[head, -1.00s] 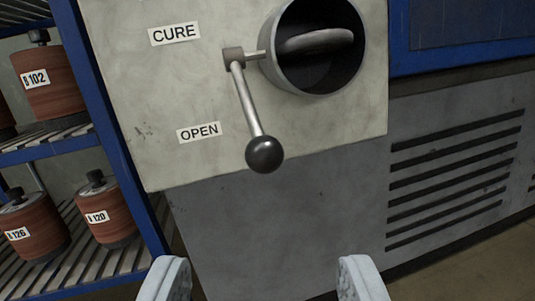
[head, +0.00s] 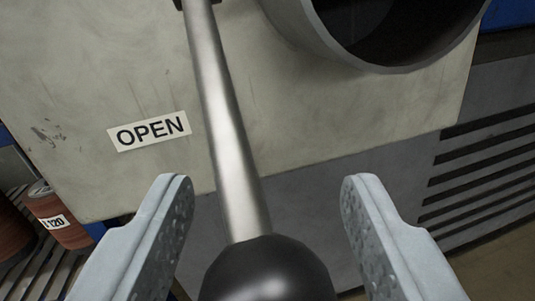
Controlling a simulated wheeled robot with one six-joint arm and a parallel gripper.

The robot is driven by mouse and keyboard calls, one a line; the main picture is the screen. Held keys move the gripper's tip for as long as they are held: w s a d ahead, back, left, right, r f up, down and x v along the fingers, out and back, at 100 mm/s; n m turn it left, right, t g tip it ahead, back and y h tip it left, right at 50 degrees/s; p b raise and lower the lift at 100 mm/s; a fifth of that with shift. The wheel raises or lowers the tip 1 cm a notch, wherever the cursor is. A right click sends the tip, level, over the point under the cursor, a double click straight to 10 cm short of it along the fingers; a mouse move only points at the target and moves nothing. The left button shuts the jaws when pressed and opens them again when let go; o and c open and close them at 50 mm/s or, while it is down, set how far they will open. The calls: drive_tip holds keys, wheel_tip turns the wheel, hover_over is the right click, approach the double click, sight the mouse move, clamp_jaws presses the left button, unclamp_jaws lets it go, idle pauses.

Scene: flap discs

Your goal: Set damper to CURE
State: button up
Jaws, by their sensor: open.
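The damper lever is a metal rod (head: 225,130) hanging down and slightly to the right from its pivot at the top edge. Its black ball knob (head: 268,272) is at the bottom, partly cut off by the picture edge. The OPEN label (head: 149,131) is on the panel left of the rod. The CURE label is out of view now. My gripper (head: 268,190) is open, with one finger on each side of the lower rod and knob. Both fingertips look apart from the lever. The round duct mouth (head: 385,35) is at the upper right.
The pale panel (head: 90,80) fills the upper picture behind the lever. A grey louvred panel (head: 480,180) is at the right. At the lower left, a shelf holds reddish rolls, one labelled 120 (head: 60,222).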

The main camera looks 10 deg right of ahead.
drive_tip(key=shift+w+d, duration=0.1)
drive_tip(key=shift+w, duration=0.3)
drive_tip(key=shift+c, duration=0.2)
clamp_jaws()
drive_tip(key=shift+s+r, duration=0.1)
